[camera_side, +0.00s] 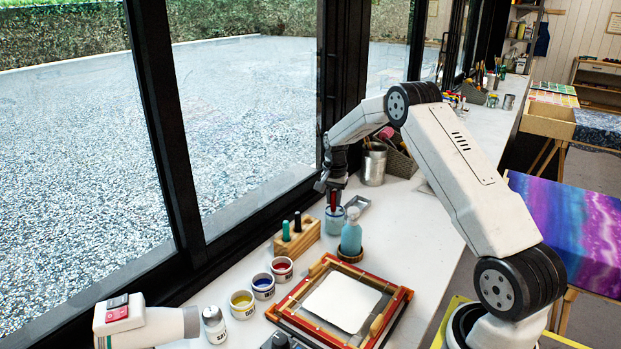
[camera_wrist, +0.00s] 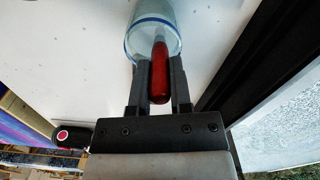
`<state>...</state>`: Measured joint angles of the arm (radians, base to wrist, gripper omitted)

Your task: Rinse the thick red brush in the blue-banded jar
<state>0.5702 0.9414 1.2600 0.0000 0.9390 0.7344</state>
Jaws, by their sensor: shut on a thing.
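The thick red brush (camera_wrist: 159,80) is held between the two fingers of my gripper (camera_wrist: 163,82) in the wrist view. Its red handle points toward the wrist camera, and its far end reaches into the mouth of a glass jar with a blue band (camera_wrist: 134,42). In the side view my gripper (camera_side: 334,196) is directly above the jar (camera_side: 335,222), with a bit of red brush (camera_side: 333,208) showing between the fingers. The brush tip is hidden, so I cannot tell how deep it sits.
A wooden block (camera_side: 308,236) with green and dark brushes stands left of the jar. Red (camera_side: 282,267), blue (camera_side: 263,286) and yellow (camera_side: 242,304) paint pots and a framed white cloth (camera_side: 343,302) lie nearer. The window frame (camera_side: 335,90) is close behind.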

